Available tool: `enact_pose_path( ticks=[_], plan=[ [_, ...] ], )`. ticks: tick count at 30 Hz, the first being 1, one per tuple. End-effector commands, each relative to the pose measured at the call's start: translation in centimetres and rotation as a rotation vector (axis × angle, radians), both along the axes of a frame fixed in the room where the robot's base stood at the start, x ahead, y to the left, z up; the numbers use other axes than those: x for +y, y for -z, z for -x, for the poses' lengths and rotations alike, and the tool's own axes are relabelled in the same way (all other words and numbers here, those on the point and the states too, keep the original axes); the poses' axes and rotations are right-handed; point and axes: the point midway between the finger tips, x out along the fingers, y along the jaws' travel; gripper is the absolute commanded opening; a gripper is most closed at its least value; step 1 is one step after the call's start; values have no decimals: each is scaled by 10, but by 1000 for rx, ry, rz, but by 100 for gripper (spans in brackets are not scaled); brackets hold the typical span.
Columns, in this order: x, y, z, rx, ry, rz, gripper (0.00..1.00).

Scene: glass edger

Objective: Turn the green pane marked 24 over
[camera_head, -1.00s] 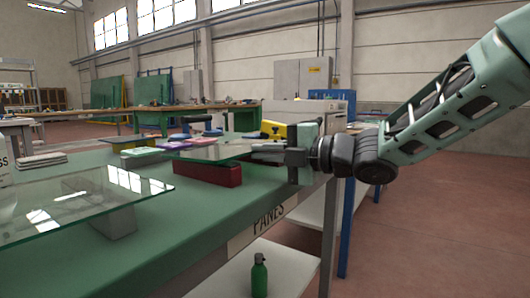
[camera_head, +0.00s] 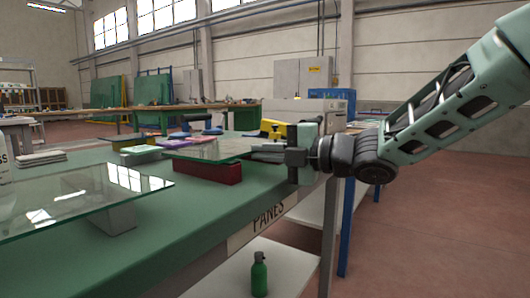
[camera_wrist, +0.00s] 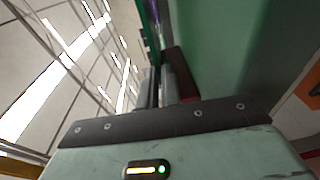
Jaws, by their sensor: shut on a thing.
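My gripper (camera_head: 282,150) is shut on the right edge of a glass pane (camera_head: 205,150) over the green table (camera_head: 165,225). The pane looks slightly tilted, above a dark red block (camera_head: 207,170); I cannot tell whether they touch. No number is readable on it. In the wrist view the gripper's fingers (camera_wrist: 158,88) close on the pane, which shows nearly edge-on as a thin green strip (camera_wrist: 150,35). The red block (camera_wrist: 182,72) lies just right of them.
A large clear pane (camera_head: 80,190) rests on a grey block (camera_head: 112,218) at the table's near left. Several coloured pieces, a grey one (camera_head: 140,150) among them, lie behind the held pane. A yellow object (camera_head: 270,128) stands behind my gripper. A green bottle (camera_head: 259,275) is on the lower shelf.

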Motion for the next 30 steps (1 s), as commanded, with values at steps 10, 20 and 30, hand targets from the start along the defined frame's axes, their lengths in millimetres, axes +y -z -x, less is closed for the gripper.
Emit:
enact_pose_path(
  ticks=[10,20,30],
  plan=[
    [0,5,0,1,-1,0,14],
    [0,7,0,5,0,3,31],
    [-17,2,9,3,3,3,31]
  ],
)
